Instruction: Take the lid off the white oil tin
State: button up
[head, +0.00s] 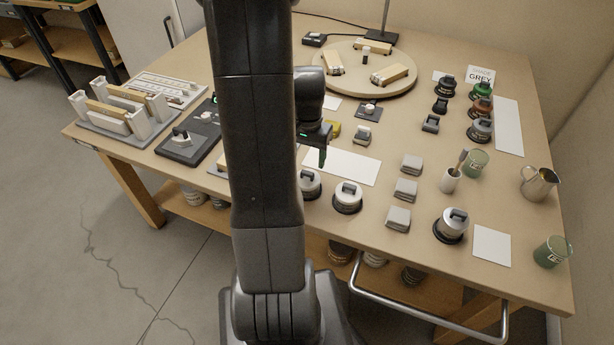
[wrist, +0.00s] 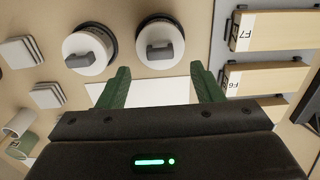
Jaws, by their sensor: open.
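Two white tins with pale lids and dark grey grips stand on black rings near the table's front edge. One tin (head: 347,200) is just right of my arm; it is the left one in the wrist view (wrist: 80,62). The other tin (head: 310,186) is partly behind my arm; it is the right one in the wrist view (wrist: 151,60). No label tells me which is the oil tin. My gripper (head: 320,155) is open and empty above the white sheet; its green fingers (wrist: 160,90) are apart from both tins.
Grey square blocks (head: 405,190) stand right of the two tins. A small pot with a brush (head: 450,181), a green cup (head: 475,163) and a metal jug (head: 539,183) are further right. A white sheet (head: 345,167) lies behind the tins. Labelled blocks (wrist: 270,31) sit beside them.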

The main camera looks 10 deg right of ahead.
aim_at(307, 172)
jog(key=shift+f, duration=2.7)
jog(key=c, duration=1.1)
jog(key=shift+o, duration=0.2)
jog(key=shift+r, duration=0.1)
